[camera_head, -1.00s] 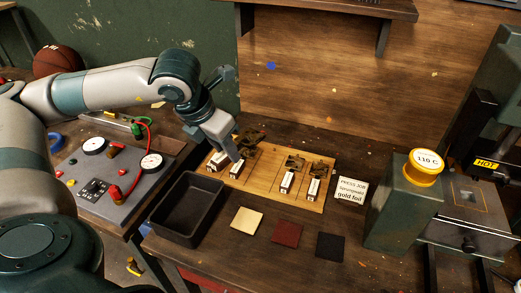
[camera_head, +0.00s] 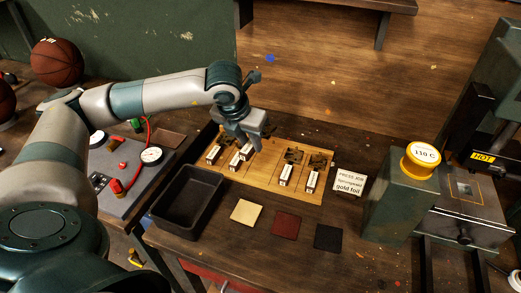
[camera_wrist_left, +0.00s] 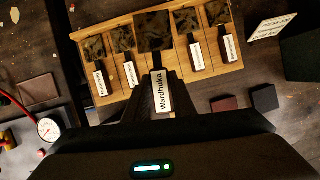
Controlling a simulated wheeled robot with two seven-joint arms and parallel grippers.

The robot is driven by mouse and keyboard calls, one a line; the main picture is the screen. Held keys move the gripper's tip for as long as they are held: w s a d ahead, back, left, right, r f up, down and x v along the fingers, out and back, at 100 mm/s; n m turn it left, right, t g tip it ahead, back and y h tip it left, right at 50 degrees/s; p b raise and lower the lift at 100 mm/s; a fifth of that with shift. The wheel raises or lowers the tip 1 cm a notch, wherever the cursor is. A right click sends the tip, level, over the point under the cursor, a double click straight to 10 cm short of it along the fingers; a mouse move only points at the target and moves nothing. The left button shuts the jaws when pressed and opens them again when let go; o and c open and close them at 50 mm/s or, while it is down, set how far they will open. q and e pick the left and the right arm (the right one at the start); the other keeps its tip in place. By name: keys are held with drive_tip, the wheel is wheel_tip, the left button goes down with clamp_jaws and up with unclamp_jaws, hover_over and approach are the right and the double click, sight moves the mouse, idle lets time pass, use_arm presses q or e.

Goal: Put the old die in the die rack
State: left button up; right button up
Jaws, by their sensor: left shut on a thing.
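My left gripper (camera_head: 243,138) is shut on a die with a dark, brown-mottled plate (camera_wrist_left: 153,30) and a white label reading "Wardhuka" (camera_wrist_left: 162,92). In the wrist view the held die looks larger than the others and covers the middle of the wooden die rack (camera_wrist_left: 90,24). The rack (camera_head: 262,182) also shows in the head view, with dies in slots on both sides: a left pair (camera_head: 213,153) and a right pair (camera_head: 312,182). The held die appears above the rack; any contact is hidden. My right gripper is not in view.
A black tray (camera_head: 158,215) stands left of the rack. Cream, red and black squares (camera_head: 246,212) lie in front. A "PRESS JOB" card (camera_head: 349,186) and the press marked HOT (camera_head: 483,157) are on the right. A gauge panel (camera_head: 125,205) lies left.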

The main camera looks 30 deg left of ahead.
use_arm(q)
drive_tip(key=n, duration=0.1)
hover_over(262, 169)
drive_tip(key=shift+y, duration=0.4)
drive_tip(key=f, duration=0.4)
drive_tip(key=s+f, duration=0.1)
drive_tip(key=f, duration=0.1)
drive_tip(key=shift+f, duration=0.35)
drive_tip(key=shift+f, duration=0.1)
drive_tip(key=shift+f+b, duration=0.35)
drive_tip(key=shift+f, duration=1.5)
drive_tip(key=shift+f, duration=0.1)
drive_tip(key=shift+f+b, duration=0.5)
drive_tip(key=shift+b, duration=0.15)
